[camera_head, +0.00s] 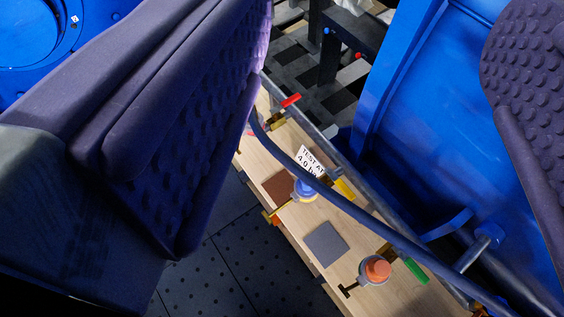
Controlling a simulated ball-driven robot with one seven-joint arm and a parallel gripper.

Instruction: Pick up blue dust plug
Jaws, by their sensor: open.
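The blue dust plug (304,189) appears as a small round blue and pale piece on a wooden board, near the middle of the view. A dark blue curved bar crosses in front and hides part of it. My gripper (372,110) is open, with one dark ribbed finger large at the left and the other at the right edge. The plug lies below the gap between the fingers, apart from both, and nothing is between the pads.
The wooden board (289,160) also bears an orange plug (377,269), a grey square pad (326,243), a brown pad (281,186), a white label (309,160) and red, yellow and green handles. A large blue casing (430,110) fills the right. Dark floor (230,265) lies below.

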